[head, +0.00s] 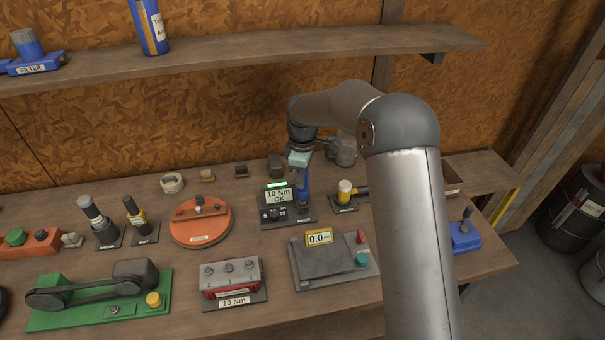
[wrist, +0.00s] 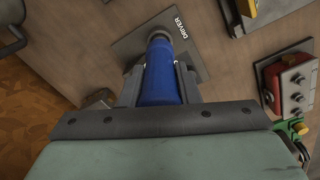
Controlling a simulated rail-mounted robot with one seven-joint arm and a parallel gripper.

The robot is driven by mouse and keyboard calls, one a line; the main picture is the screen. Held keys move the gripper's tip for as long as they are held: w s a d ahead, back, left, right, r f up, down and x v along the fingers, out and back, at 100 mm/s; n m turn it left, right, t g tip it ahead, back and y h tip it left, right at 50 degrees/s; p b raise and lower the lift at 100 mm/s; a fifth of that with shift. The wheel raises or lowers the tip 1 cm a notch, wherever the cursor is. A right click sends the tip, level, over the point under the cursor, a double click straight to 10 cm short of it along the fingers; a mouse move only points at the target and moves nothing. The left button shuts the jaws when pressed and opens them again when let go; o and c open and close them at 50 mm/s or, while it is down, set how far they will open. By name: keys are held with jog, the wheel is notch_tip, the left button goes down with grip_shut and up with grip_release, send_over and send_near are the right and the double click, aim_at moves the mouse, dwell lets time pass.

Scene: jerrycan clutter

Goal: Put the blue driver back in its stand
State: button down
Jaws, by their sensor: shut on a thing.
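The blue driver (head: 303,186) is upright between the jaws of my gripper (head: 301,166) at the middle of the bench. In the wrist view the blue driver (wrist: 161,78) runs away from the camera, with a dark finger on each side of it. My gripper (wrist: 160,88) is shut on its blue body. The driver's grey far end points at a dark plate marked DRIVER, the stand (wrist: 186,62). In the head view the stand (head: 303,216) is low beneath the driver. I cannot tell whether the driver's end is seated in the stand or just above it.
A gauge plate (head: 325,262) lies in front, and an orange disc (head: 200,222) lies further left.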

jog(key=shift+f+b, duration=0.3)
jog(key=shift+f, duration=0.35)
jog(key=c, duration=1)
grip_release()
notch_tip(320, 180, up, 18)
jog(key=b, duration=0.1)
jog(key=shift+f+b, duration=0.25)
jog(key=shift+b, duration=0.1)
jog(key=s+d+f+m, duration=0.3)
jog(key=s+d+m, duration=0.2)
jog(key=s, duration=0.7)
jog(key=s+d+f+m, duration=0.3)
jog(key=s+d+m, duration=0.2)
jog(key=s, duration=0.7)
jog(key=s+d+f+m, duration=0.3)
jog(key=s+d+m, duration=0.2)
jog(key=s, duration=0.7)
jog(key=d, duration=0.2)
jog(key=shift+d+f+m+t, duration=0.15)
jog(key=shift+d+m+t, duration=0.15)
jog(key=shift+d+m, duration=0.1)
